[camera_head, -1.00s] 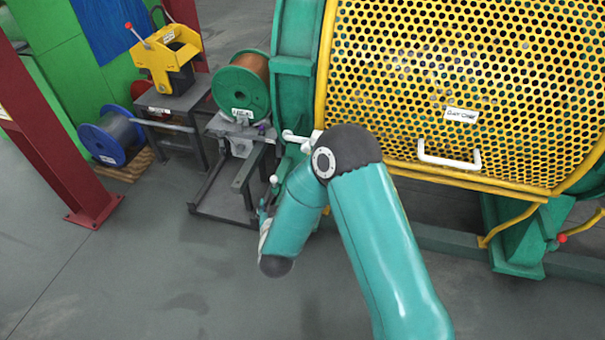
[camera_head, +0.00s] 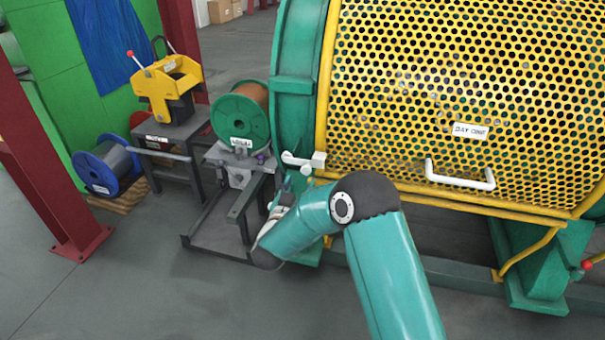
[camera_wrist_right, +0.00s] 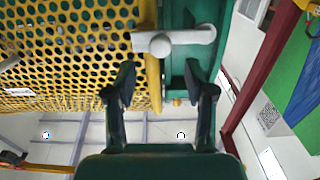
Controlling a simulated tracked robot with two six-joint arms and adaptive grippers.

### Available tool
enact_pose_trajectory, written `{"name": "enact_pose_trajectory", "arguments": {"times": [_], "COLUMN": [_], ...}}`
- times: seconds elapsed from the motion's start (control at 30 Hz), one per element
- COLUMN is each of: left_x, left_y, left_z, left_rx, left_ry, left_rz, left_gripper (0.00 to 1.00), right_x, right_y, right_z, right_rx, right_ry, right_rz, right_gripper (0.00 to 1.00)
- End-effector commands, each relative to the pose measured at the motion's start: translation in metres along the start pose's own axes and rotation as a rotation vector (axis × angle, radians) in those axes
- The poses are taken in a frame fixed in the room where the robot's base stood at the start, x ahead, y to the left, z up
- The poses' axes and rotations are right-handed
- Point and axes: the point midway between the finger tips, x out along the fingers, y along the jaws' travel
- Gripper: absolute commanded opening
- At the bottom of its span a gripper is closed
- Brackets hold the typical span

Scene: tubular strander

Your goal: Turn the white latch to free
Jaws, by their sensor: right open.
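The white latch (camera_head: 303,160) sits at the lower left edge of the yellow perforated guard (camera_head: 440,90), beside the green ring. It lies roughly level, with a block at its right end and an arm reaching left. In the right wrist view the latch (camera_wrist_right: 175,40) shows beyond the fingertips, with its round knob left of centre. My right gripper (camera_wrist_right: 160,85) is open and empty, its fingers apart below the latch and not touching it. In the head view the right gripper (camera_head: 283,198) is small and partly hidden, just below the latch. My left gripper is not in view.
A white handle (camera_head: 460,178) is on the guard, under a label. A green spool (camera_head: 240,120) stands left of the latch on a metal stand. A yellow device (camera_head: 165,90), a blue spool (camera_head: 105,165) and a red post (camera_head: 45,190) stand farther left. Floor at lower left is clear.

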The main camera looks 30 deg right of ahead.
Motion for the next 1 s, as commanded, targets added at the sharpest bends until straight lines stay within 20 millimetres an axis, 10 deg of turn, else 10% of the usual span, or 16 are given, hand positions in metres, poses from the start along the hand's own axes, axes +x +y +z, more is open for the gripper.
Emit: {"name": "enact_pose_trajectory", "arguments": {"times": [0.33,0.8,1.0], "left_x": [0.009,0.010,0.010], "left_y": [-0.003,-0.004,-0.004], "left_z": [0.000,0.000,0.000], "left_rx": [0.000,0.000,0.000], "left_ry": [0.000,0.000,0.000], "left_rz": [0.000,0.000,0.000], "left_gripper": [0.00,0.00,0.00], "right_x": [0.060,0.072,0.072], "right_y": [0.000,-0.001,-0.002], "right_z": [0.002,0.001,0.001], "right_rx": [0.000,-0.001,-0.001], "right_ry": [0.000,-0.001,-0.001], "right_rz": [0.000,-0.003,-0.003], "right_gripper": [0.54,0.54,0.21]}}
